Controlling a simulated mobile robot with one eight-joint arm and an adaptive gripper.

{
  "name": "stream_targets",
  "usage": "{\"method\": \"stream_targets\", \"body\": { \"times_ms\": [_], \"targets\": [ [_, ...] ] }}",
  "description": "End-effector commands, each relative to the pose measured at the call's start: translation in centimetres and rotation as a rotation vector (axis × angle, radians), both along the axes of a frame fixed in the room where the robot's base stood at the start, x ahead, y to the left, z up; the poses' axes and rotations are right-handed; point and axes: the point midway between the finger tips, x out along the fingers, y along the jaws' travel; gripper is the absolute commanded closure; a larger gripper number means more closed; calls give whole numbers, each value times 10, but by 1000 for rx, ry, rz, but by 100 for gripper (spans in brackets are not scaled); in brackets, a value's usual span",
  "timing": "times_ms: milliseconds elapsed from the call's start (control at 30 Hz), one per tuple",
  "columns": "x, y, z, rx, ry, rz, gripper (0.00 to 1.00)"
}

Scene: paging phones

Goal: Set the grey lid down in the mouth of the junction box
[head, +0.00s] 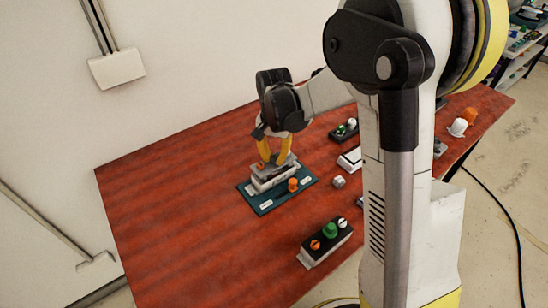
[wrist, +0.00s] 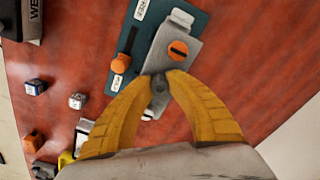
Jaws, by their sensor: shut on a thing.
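My gripper (head: 273,163) has its yellow fingers closed over the grey lid. In the wrist view the fingertips (wrist: 160,80) meet on a small dark knob on the lid. The grey lid (wrist: 185,27) is a flat plate with an orange slotted screw (wrist: 178,50). In the head view the lid (head: 284,162) is over the pale junction box (head: 268,183), which stands on a teal board (head: 264,208). I cannot tell whether the lid rests in the mouth or is just above it. The lid hides the box's mouth.
An orange knob (head: 293,185) stands on the teal board close to the box. A control box (head: 326,243) with coloured knobs is near the front edge. A small pale cube (head: 339,181) lies right of the board. The red table (head: 165,210) is clear on the left.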

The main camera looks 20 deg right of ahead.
Motion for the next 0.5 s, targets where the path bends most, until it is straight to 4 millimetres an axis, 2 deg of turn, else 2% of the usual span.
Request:
{"method": "stream_targets", "body": {
  "times_ms": [500],
  "targets": [
    [0,0,-4,0,0,0,100]
  ]
}}
